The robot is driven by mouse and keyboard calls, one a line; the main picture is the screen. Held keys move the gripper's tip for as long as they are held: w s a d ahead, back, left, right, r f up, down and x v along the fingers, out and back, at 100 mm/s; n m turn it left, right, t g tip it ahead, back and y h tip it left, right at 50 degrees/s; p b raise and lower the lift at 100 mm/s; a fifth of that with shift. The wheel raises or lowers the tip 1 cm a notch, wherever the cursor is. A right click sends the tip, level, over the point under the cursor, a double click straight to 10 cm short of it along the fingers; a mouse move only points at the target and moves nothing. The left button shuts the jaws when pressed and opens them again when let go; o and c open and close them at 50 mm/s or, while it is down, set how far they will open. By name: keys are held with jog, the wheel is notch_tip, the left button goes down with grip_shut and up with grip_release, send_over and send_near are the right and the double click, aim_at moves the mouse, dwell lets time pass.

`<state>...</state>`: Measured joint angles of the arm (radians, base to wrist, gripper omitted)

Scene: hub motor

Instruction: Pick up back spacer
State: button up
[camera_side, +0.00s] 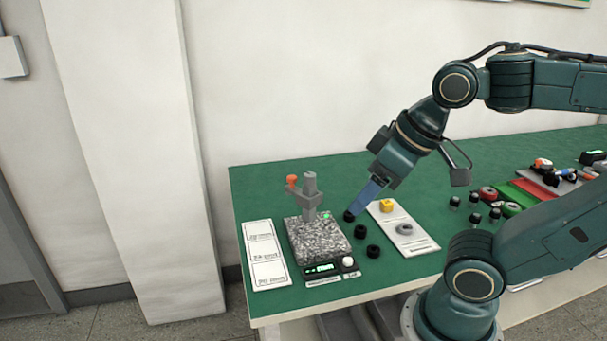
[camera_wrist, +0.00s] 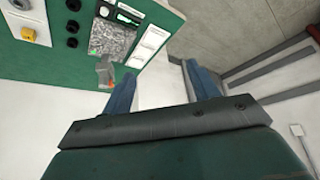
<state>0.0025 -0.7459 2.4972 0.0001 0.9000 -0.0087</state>
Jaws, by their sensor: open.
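No part is labelled as the back spacer. Three small black ring-like parts, one near the fingertips in the side view (camera_side: 348,216), one in the middle (camera_side: 360,231) and one in front (camera_side: 373,251), stand in a row on the green table. The same row shows at the upper left in the wrist view (camera_wrist: 72,27). My gripper (camera_side: 354,209) has blue fingers tilted down to the left, overlapping the rearmost black part in the side view. In the wrist view my gripper (camera_wrist: 159,69) is open and empty, with the black parts outside the finger gap.
A speckled granite block (camera_side: 318,243) with a grey upright fixture (camera_side: 309,195) stands left of the black parts. A white tray (camera_side: 418,240) with a yellow part (camera_side: 387,205) and a grey ring (camera_side: 404,229) lies to the right. White printed sheets (camera_side: 264,254) lie far left.

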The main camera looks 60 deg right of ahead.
jog(key=w+d+f+n+g+h, duration=0.1)
jog(key=w+d+f+n+g, duration=0.15)
jog(key=w+d+n, duration=0.9)
jog(key=w+d+f+n+g, duration=0.1)
jog(key=d+f, duration=0.3)
jog(key=d, duration=0.4)
jog(key=w+d+f+n+g, duration=0.1)
jog(key=w+d+f+n, duration=0.1)
jog(key=d+f, duration=0.3)
jog(key=w+d+f+n+g+y, duration=0.1)
jog(key=d+f+n, duration=0.2)
jog(key=d, duration=0.8)
notch_tip(320, 180, down, 2)
jog(key=shift+w+d+f, duration=0.2)
jog(key=shift+w, duration=0.05)
jog(key=shift+f+n, duration=0.15)
jog(key=shift+n, duration=0.1)
send_over(349, 216)
jog(key=d, duration=0.2)
jog(key=shift+w+a+f, duration=0.1)
jog(key=shift+w+f, duration=0.05)
jog(key=shift+f, duration=1.25)
jog(key=shift+w+a+f, duration=0.1)
jog(key=shift+f, duration=1.25)
jog(key=shift+w+a+f, duration=0.1)
jog(key=shift+w+f, duration=0.05)
jog(key=shift+f, duration=1.25)
